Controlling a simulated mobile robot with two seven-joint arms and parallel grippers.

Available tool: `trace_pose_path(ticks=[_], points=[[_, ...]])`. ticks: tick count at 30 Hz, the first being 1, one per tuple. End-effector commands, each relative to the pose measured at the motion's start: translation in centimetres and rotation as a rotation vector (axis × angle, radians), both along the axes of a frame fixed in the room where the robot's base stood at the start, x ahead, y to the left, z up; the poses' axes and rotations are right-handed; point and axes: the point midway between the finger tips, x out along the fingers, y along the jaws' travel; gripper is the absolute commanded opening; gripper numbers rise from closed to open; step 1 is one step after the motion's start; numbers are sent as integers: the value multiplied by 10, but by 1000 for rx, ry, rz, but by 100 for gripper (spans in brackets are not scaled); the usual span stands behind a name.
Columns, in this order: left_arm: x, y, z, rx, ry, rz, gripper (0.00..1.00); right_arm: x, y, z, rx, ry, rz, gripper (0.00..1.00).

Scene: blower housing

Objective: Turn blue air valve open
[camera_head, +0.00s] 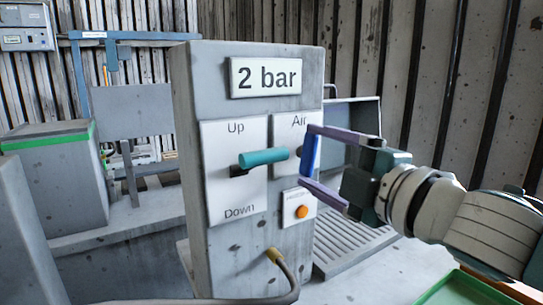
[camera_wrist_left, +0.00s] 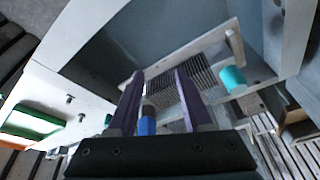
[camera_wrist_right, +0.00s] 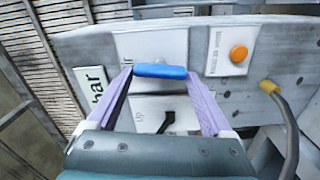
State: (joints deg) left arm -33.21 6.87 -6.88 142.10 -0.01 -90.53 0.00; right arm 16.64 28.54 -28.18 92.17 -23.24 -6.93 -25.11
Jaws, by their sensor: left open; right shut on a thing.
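The blue air valve handle (camera_head: 311,156) stands roughly upright in front of the white "Air" plate (camera_head: 288,135) on the grey control post. My right gripper (camera_head: 308,157) comes from the right, with one purple finger above the handle and one below. In the right wrist view the blue handle (camera_wrist_right: 160,71) spans between the fingertips, so the gripper is shut on it lengthwise. My left gripper (camera_wrist_left: 160,74) is open in the left wrist view, with no thing held between its fingertips. It is outside the head view.
The post carries a "2 bar" sign (camera_head: 265,76), a teal lever (camera_head: 262,158) on the Up/Down plate and an orange button (camera_head: 302,212). A cable (camera_head: 284,262) leaves the post low down. A green-edged tray (camera_head: 450,290) lies at lower right.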

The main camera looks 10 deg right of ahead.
Motion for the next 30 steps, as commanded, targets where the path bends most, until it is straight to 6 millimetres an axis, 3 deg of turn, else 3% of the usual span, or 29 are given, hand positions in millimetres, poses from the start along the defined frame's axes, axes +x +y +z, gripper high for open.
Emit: trace_pose_path(ticks=[11, 27, 28, 30], points=[[0, 1, 0, 5, 0, -4, 50, 0, 0, -1, -146, -53, 0, 29], [0, 0, 0, -1, 0, 1, 50, 0, 0, -1, -169, -61, 0, 29], [0, -1, 0, -2, 0, 2, 50, 0, 0, -1, -169, -61, 0, 87], [0, -1, 0, -4, 1, 3, 50, 0, 0, -1, -168, -61, 0, 95]])
